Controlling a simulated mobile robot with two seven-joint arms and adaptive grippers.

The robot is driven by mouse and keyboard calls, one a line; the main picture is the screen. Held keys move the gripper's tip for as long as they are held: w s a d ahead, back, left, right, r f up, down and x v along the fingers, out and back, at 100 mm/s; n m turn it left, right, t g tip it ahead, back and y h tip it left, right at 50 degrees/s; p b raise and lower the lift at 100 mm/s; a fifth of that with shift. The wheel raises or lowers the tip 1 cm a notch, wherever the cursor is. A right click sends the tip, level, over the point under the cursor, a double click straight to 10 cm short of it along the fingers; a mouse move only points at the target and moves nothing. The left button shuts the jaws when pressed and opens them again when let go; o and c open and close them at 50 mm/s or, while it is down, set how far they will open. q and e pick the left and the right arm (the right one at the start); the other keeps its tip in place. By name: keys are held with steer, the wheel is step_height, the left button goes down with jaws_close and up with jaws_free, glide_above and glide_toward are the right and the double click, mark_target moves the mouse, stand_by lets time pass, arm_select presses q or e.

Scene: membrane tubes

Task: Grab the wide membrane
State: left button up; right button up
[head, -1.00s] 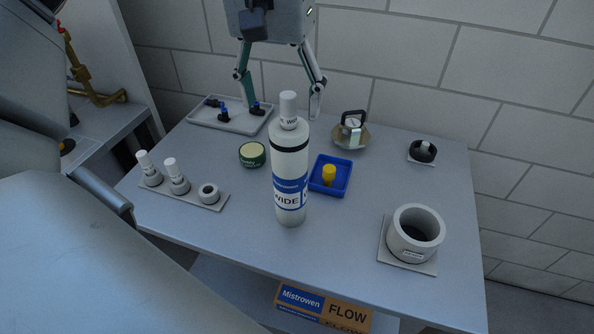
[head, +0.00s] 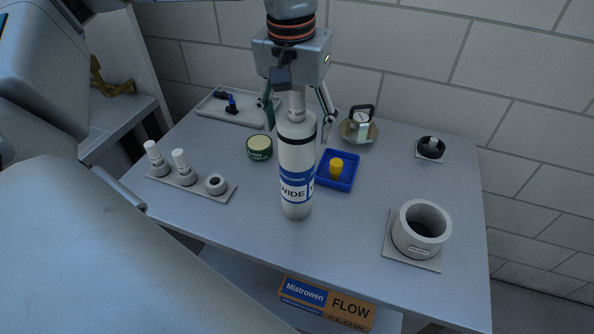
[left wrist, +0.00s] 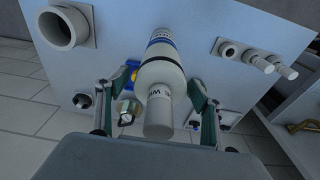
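The wide membrane (head: 296,160) is a white tube with a blue "WIDE" label, a dark band near its top and a narrow white neck. It stands upright at the middle of the table. My left gripper (head: 297,108) hangs above it, open, one finger on each side of its upper part. In the left wrist view the membrane (left wrist: 160,82) lies between the spread fingers (left wrist: 150,104), with gaps on both sides. The gripper body hides part of the neck in the head view. My right gripper is not in view.
A blue tray (head: 324,180) with a yellow piece (head: 336,168) is close on the right. A green tin (head: 259,148) is close on the left. A rack (head: 222,195), a fittings tray (head: 254,121), a gauge (head: 359,128) and a grey cylindrical holder (head: 405,236) stand around. The front middle is clear.

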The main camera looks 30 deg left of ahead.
arm_select(q)
jaws_close()
steer(key=shift+r, duration=0.15)
